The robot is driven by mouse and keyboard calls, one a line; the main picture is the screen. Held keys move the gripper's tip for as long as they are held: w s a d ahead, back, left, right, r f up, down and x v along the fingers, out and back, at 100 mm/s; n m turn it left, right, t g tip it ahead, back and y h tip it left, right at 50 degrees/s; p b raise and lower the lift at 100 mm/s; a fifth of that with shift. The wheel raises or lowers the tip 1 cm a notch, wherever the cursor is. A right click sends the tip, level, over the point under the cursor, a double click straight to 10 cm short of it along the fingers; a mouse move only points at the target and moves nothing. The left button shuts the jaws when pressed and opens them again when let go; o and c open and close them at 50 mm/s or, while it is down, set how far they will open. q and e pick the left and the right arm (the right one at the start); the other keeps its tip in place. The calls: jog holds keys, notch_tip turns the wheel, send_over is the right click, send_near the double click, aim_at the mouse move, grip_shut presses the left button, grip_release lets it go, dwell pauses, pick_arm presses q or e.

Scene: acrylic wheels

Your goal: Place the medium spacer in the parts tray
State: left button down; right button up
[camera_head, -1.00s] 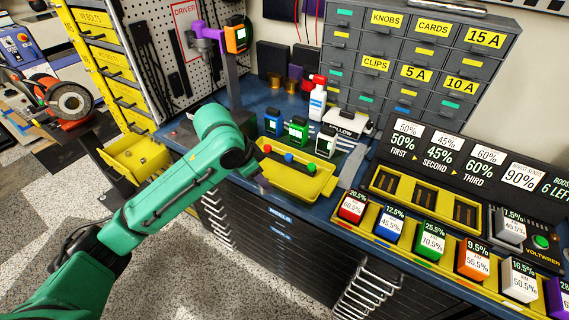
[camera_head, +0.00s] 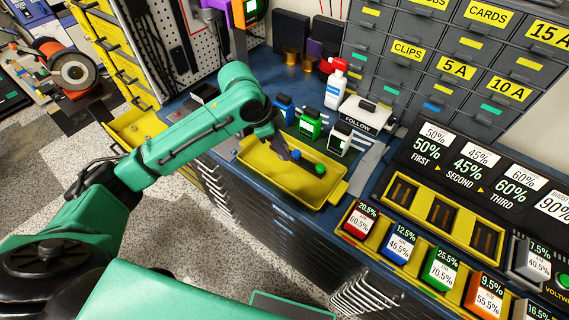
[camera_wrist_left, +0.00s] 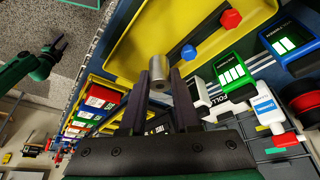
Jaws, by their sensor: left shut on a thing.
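My left gripper (camera_head: 282,150) is over the yellow parts tray (camera_head: 252,161) on the blue bench. In the left wrist view, the gripper (camera_wrist_left: 160,82) is shut on a grey metal cylindrical spacer (camera_wrist_left: 158,70) with a hole in its end. The spacer shows in front of the yellow tray (camera_wrist_left: 138,42); whether it touches the tray floor I cannot tell. A blue knob (camera_head: 296,154) and a green one (camera_head: 320,169) are in the tray. A red knob (camera_wrist_left: 230,18) shows in the wrist view. My right gripper (camera_wrist_left: 56,48) is small and dark there, its jaws unclear.
Blue, green and white labelled boxes (camera_head: 311,122) stand just behind the tray, with a white bottle (camera_head: 335,88) and drawer cabinet beyond. A row of coloured percent-labelled blocks (camera_head: 400,242) lies right of the tray. The tray's front right floor (camera_head: 310,194) is bare.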

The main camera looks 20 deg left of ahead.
pick_arm(q)
jog(key=f, duration=0.2)
jog(key=w+f, duration=0.1)
jog(key=f, duration=0.2)
notch_tip(320, 180, down, 4)
jog(key=shift+f+p, duration=0.1)
jog(key=shift+p, duration=0.35)
jog(key=shift+s+f, duration=0.1)
jog(key=shift+f, duration=0.3)
jog(key=c, duration=0.6)
grip_release()
jog(key=shift+c, duration=0.2)
pick_arm(e)
jog(key=shift+w+a+r, duration=0.15)
jog(key=shift+w+r, duration=0.15)
jog(key=shift+w, duration=0.25)
jog(key=shift+w+a+r, duration=0.15)
jog(key=shift+w+r, duration=0.1)
jog(key=shift+w, duration=0.25)
